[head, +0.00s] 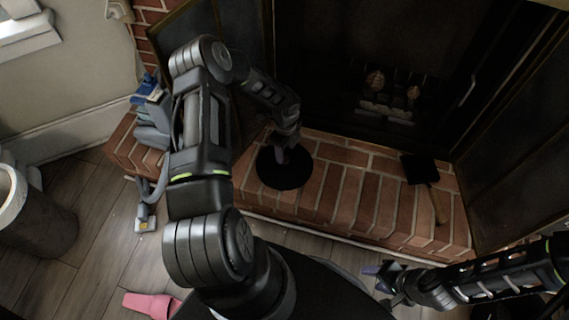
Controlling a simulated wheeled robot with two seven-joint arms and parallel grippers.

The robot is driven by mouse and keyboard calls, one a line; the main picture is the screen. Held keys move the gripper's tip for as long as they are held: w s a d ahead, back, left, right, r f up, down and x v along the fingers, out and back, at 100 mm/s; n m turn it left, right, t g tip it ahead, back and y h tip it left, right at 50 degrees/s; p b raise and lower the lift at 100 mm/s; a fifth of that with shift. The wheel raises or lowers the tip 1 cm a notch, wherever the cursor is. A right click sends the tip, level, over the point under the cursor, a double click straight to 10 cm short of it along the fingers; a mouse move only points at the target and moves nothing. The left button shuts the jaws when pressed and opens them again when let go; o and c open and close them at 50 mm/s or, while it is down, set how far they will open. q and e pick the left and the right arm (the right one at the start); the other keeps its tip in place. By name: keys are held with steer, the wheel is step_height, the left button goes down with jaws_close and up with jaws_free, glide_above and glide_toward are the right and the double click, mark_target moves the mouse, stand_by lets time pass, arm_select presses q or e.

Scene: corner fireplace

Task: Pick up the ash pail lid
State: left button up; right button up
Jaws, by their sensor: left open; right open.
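A round, flat black disc that looks like the ash pail lid (283,180) lies on the brick hearth near the middle of the head view. My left gripper (284,154) is directly over the lid's far half, pointing down, and is open. It hides part of the lid's top, so I cannot tell whether its fingers touch the lid or are around a knob. My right gripper (388,280) is open and empty at the lower right, in front of the hearth and away from the lid.
A black shovel (420,169) with a wooden handle lies on the right of the brick hearth (360,190). A grey vacuum (155,121) stands at the hearth's left end. A grey cylindrical container (38,228) and a pink object (150,304) are on the wood floor.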

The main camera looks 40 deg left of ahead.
mark_target(285, 159)
arm_select(q)
step_height(285, 159, down, 5)
steer(key=shift+r+b, duration=0.1)
steer(key=shift+b, duration=0.4)
steer(key=shift+c, duration=0.3)
jaws_close()
stand_by(0.5)
